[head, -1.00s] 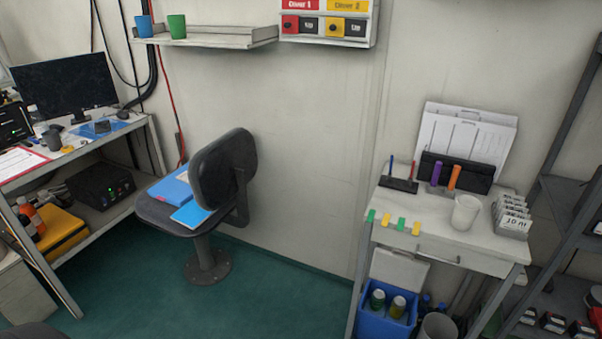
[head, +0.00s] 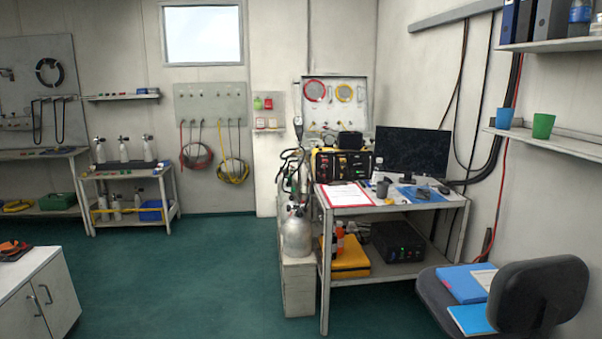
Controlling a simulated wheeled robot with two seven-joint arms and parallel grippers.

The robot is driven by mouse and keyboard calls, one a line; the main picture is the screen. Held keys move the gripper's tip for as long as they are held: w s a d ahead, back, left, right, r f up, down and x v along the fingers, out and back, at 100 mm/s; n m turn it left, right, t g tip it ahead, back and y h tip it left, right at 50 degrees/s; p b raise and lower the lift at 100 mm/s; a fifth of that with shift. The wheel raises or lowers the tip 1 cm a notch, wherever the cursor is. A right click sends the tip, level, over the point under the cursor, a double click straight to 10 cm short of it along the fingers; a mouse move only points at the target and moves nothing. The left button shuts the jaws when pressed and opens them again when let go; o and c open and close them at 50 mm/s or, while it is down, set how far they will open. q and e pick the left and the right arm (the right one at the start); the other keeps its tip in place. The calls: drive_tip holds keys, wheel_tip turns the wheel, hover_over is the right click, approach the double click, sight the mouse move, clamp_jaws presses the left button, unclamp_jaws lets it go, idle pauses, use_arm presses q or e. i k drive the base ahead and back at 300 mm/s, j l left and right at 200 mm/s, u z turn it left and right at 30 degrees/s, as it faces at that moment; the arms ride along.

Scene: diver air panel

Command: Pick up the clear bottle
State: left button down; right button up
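A clear bottle with a blue tint (head: 580,12) stands upright on the high shelf at the top right, beside dark binders; the picture's top edge cuts it off. A small pale bottle (head: 377,170) stands on the desk (head: 400,208), behind a dark mug (head: 382,188); I cannot tell whether it is clear. Orange bottles (head: 340,236) stand on the desk's lower shelf. Neither of my grippers is in view.
An office chair (head: 540,292) with blue folders (head: 468,284) stands at the lower right. A grey cylinder (head: 297,234) stands left of the desk. A white cabinet (head: 40,295) is at the lower left. The green floor (head: 190,285) between is open.

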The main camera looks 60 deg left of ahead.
sight(378, 175)
drive_tip(key=u, duration=1.35)
drive_tip(key=i+j, duration=0.15)
drive_tip(key=i, duration=0.3)
drive_tip(key=i+j+z, duration=0.1)
drive_tip(key=i, duration=0.35)
drive_tip(key=i+j+z, duration=0.1)
drive_tip(key=i+j, duration=0.2)
drive_tip(key=i, duration=0.15)
drive_tip(key=i+j, duration=0.2)
drive_tip(key=i, duration=0.25)
